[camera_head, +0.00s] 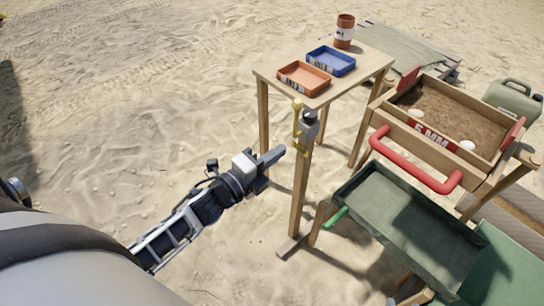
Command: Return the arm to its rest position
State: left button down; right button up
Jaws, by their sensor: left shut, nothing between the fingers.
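My left arm comes in from the lower left over the sand. My left gripper (274,156) is shut and empty, its tip pointing right and slightly up. In the picture it lies just left of a wooden table leg and below the small wooden table (357,69); whether it touches the leg cannot be told. My right gripper is out of view.
The small table holds an orange tray (303,79), a blue tray (331,61) and a brown canister (345,31). To the right stand a sand-filled wooden sieve box (484,150) with a red handle (415,165), a dark green tray (405,227) and a green jerrycan (514,98). Open sand lies left.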

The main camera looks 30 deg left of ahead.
pick_arm(q)
jog(key=shift+s+a, duration=0.15)
jog(key=shift+s, duration=0.3)
jog(key=s+d+f+n+g+y, duration=0.1)
jog(key=s+d+f+n+g, duration=0.2)
jog(key=n, duration=0.7)
jog(key=s+d+f+n+g+y, duration=0.1)
jog(key=s+d+f+n+g, duration=0.3)
jog(key=s+f+n, duration=0.3)
jog(key=s+n, duration=0.3)
jog(key=s, duration=0.1)
jog(key=shift+s+d+y, duration=0.15)
jog(key=shift+s+y, duration=0.05)
jog(key=shift+y, duration=0.1)
